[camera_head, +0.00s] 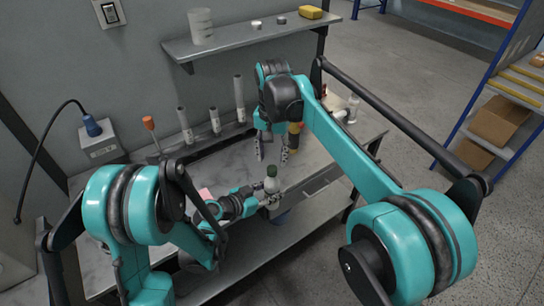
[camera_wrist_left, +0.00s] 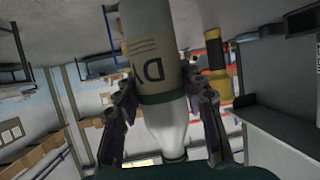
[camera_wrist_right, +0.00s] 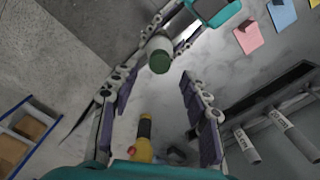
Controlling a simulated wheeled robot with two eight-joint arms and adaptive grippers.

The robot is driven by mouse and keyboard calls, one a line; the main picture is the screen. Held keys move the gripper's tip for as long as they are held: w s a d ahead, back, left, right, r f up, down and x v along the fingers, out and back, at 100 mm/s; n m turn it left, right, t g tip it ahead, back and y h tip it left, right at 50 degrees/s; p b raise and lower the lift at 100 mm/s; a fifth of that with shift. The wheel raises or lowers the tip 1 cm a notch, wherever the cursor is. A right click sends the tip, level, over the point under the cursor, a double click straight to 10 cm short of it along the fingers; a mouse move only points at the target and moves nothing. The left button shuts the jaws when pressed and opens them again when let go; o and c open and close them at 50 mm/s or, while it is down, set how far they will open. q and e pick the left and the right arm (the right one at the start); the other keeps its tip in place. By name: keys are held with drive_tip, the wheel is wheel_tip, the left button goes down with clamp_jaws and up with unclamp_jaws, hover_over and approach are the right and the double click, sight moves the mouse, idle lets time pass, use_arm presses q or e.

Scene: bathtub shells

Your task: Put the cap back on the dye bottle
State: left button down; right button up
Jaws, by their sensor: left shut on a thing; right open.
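The dye bottle (camera_head: 271,186) is pale with a label, and my left gripper (camera_head: 268,200) is shut around it near the table's front edge. In the left wrist view the bottle (camera_wrist_left: 165,125) sits between both fingers. A dark green cap (camera_wrist_right: 159,62) shows on the bottle's top in the right wrist view; how tightly it sits cannot be told. My right gripper (camera_head: 271,152) is open and empty, pointing down, with its fingers just above and behind the bottle. In the right wrist view the cap appears between and beyond the fingertips.
A yellow and black object (camera_wrist_right: 145,138) stands close to my right gripper. Several labelled tubes (camera_head: 214,120) stand along the back of the grey table (camera_head: 318,160). Sticky notes (camera_wrist_right: 247,36) lie on the table. A wall shelf (camera_head: 235,40) holds small items above.

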sight(272, 168)
drive_tip(key=n, duration=0.1)
drive_tip(key=r+n, duration=0.1)
drive_tip(key=n, duration=0.3)
drive_tip(key=shift+r, duration=0.4)
drive_tip(key=n, duration=0.2)
drive_tip(key=r+n, duration=0.1)
drive_tip(key=n, duration=0.3)
drive_tip(key=shift+r, duration=0.35)
drive_tip(key=shift+f, duration=0.1)
drive_tip(key=shift+f, duration=3.95)
drive_tip(key=shift+c, duration=0.4)
clamp_jaws()
